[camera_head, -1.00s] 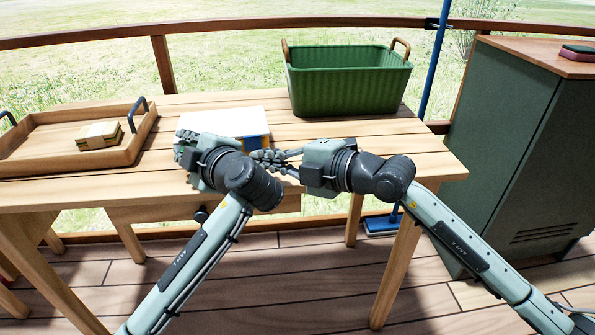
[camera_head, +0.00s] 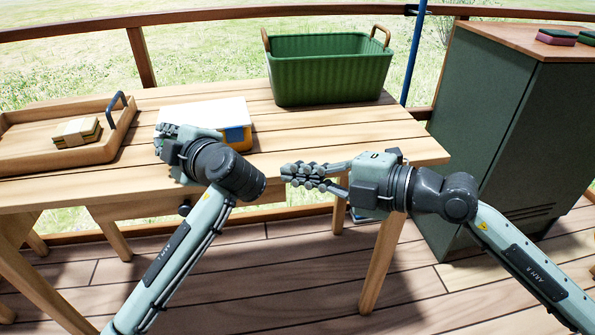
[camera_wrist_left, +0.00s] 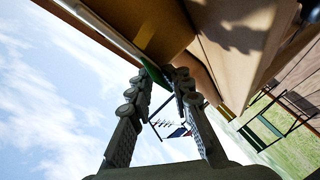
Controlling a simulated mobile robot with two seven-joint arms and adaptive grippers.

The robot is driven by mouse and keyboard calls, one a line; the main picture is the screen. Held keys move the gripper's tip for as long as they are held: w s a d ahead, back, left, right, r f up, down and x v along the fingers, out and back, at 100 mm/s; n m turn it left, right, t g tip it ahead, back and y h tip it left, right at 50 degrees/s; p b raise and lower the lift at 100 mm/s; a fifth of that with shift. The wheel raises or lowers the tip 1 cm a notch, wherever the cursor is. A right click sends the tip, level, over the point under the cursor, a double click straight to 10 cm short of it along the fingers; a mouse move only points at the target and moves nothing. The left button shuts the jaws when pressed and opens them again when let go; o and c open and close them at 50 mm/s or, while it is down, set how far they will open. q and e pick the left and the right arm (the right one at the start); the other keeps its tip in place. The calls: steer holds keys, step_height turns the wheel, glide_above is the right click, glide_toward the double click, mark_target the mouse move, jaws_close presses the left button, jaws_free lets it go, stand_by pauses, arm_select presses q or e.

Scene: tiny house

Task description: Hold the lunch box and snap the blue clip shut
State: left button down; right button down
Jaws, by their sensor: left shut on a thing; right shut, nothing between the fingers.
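The lunch box (camera_head: 205,110) lies on the wooden table in the head view. It has a white lid, and a blue side with an orange patch (camera_head: 236,135) shows at its right front. My left gripper (camera_head: 165,136) is shut on the lunch box at its front left, and its hand hides much of the front. The fingers also show in the left wrist view (camera_wrist_left: 160,85), close together at a dark, shadowed edge. I cannot make out the blue clip. My right gripper (camera_head: 287,173) is shut and empty, apart from the box to its right, near the table's front edge.
A wooden tray (camera_head: 100,152) with dark handles holds a small tan stack (camera_head: 77,132) at left. A green basket (camera_head: 330,78) stands at the back. A green cabinet (camera_head: 490,130) is at right. The table's right part is clear.

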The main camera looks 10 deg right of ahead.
arm_select(q)
steer(key=shift+f, duration=0.4)
steer(key=c, duration=1.4)
jaws_free()
steer(key=shift+o, duration=0.5)
steer(key=shift+w+r, duration=0.1)
steer(key=shift+r, duration=0.1)
